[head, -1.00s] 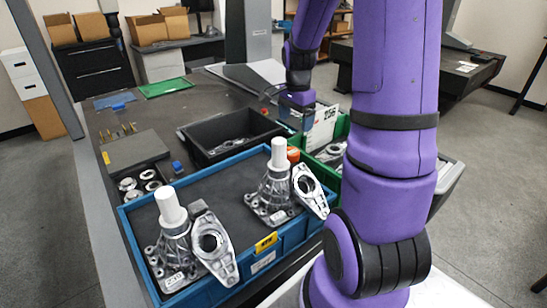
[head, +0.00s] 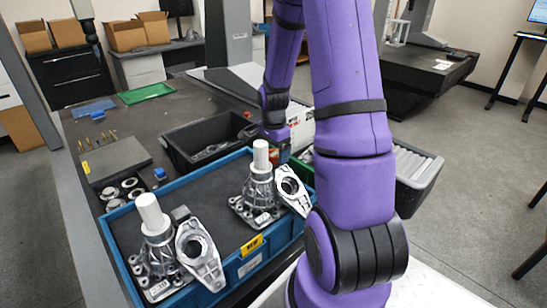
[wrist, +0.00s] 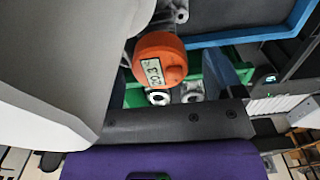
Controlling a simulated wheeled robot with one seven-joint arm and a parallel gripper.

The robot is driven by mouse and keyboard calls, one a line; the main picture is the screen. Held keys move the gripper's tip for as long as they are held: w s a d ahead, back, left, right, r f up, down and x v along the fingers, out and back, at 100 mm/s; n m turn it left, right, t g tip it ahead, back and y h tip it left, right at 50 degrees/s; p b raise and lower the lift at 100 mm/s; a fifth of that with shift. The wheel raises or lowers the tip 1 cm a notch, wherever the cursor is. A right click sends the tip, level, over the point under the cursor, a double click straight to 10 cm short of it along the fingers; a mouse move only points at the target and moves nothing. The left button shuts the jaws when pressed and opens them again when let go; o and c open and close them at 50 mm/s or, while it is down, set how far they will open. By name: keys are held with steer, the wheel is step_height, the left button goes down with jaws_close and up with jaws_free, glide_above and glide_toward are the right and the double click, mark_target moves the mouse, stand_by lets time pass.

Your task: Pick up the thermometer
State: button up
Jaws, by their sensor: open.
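The thermometer, an orange round body with a small display reading about 20.3 (wrist: 165,62), shows in the wrist view just ahead of my gripper (wrist: 172,78). My gripper is open, with its fingers at either side of the thermometer; I cannot tell whether they touch it. In the head view my gripper (head: 274,133) is at the far end of my arm, over the area behind the blue crate, and its fingertips are hidden. The thermometer is almost wholly hidden there.
A blue crate (head: 117,255) holds metal housings with white cylinders. A black bin (head: 178,152) stands behind it. A green bin, partly hidden by my arm, stands at its right; its green wall (wrist: 212,83) shows in the wrist view. A grey tray of white tubes (head: 418,165) is further right.

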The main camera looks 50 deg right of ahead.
steer(key=shift+f, duration=0.55)
steer(key=c, duration=1.1)
steer(key=shift+r, duration=0.15)
